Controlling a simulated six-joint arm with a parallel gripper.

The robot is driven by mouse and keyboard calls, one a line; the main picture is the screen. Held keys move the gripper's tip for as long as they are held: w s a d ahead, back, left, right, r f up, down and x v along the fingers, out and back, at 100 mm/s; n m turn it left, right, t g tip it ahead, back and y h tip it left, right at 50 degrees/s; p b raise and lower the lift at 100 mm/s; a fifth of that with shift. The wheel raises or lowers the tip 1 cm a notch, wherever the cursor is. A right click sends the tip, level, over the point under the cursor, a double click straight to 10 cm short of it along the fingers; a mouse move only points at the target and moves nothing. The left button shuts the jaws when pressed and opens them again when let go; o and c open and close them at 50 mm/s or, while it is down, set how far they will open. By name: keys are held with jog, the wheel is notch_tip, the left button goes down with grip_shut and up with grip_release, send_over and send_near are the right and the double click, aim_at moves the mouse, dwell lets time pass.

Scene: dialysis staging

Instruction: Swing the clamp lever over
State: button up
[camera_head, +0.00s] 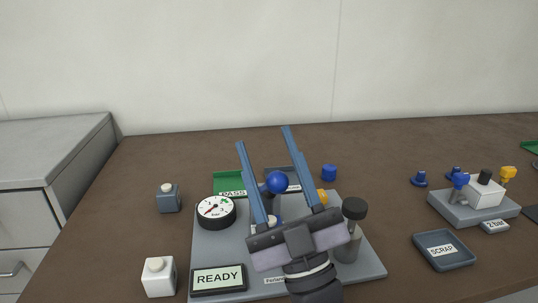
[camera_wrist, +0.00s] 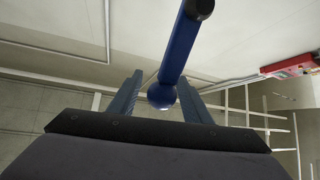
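The clamp lever shows as a blue ball knob (camera_head: 277,182) in the head view, between the two blue fingers of my gripper (camera_head: 264,138). In the wrist view the lever is a blue bar (camera_wrist: 182,45) with a dark end at the top, and its ball (camera_wrist: 162,96) lies between the fingertips. My gripper (camera_wrist: 160,80) is open, with its fingers apart on either side of the ball. I see no clear contact. The lever's base is hidden behind my gripper in the head view.
The grey base plate (camera_head: 366,260) carries a pressure gauge (camera_head: 216,210), a READY display (camera_head: 218,279) and a black-capped post (camera_head: 353,209). A green PASS tray (camera_head: 229,181) is behind. A SCRAP tray (camera_head: 443,262) and a valve block (camera_head: 485,194) stand at right. White (camera_head: 159,281) and blue-grey (camera_head: 168,202) blocks stand left.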

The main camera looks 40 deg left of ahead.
notch_tip(320, 180, up, 10)
jog(key=p, duration=0.2)
dwell(0.5)
jog(key=shift+c, duration=0.2)
